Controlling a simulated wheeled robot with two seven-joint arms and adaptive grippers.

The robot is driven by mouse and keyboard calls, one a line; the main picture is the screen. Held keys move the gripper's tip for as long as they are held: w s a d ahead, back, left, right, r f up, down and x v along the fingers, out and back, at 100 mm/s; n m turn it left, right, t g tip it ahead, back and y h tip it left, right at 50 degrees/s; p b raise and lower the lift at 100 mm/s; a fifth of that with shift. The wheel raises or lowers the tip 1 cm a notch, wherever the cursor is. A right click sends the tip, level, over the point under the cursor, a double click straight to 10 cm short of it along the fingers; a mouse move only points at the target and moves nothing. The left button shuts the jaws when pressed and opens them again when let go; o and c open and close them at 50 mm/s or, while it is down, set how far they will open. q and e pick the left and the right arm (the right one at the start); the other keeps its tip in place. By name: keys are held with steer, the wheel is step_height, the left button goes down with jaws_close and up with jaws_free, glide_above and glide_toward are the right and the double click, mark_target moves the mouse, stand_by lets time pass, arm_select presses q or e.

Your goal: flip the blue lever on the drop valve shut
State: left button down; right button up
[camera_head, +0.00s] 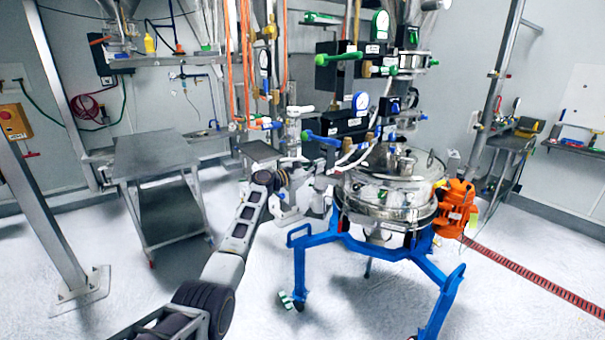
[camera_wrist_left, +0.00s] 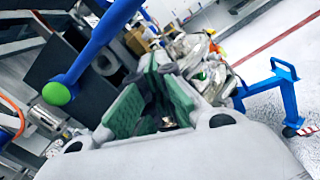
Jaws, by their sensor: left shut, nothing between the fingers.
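The blue lever (camera_head: 321,138) sticks out to the left from the black valve body (camera_head: 345,124) above the steel sifter. In the left wrist view the blue lever (camera_wrist_left: 105,37), with a green ball end, crosses the upper left, beside and apart from the fingers as seen there. My left gripper (camera_head: 312,182) is below the lever, just left of the sifter in the head view. In the wrist view my left gripper (camera_wrist_left: 160,68) has green-padded fingers that meet at the tips, with nothing held. Whether it touches the lever cannot be told. My right gripper is out of view.
The steel sifter (camera_head: 385,205) stands on a blue frame (camera_head: 372,248), with an orange motor (camera_head: 457,208) on its right. Green-handled valves (camera_head: 338,58) and hoses crowd above. A steel table (camera_head: 152,155) stands at left. The white floor in front is open.

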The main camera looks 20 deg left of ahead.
arm_select(q)
steer(key=v, duration=0.6)
steer(key=shift+s+a+b, duration=0.15)
steer(key=shift+s+b, duration=0.25)
stand_by(0.7)
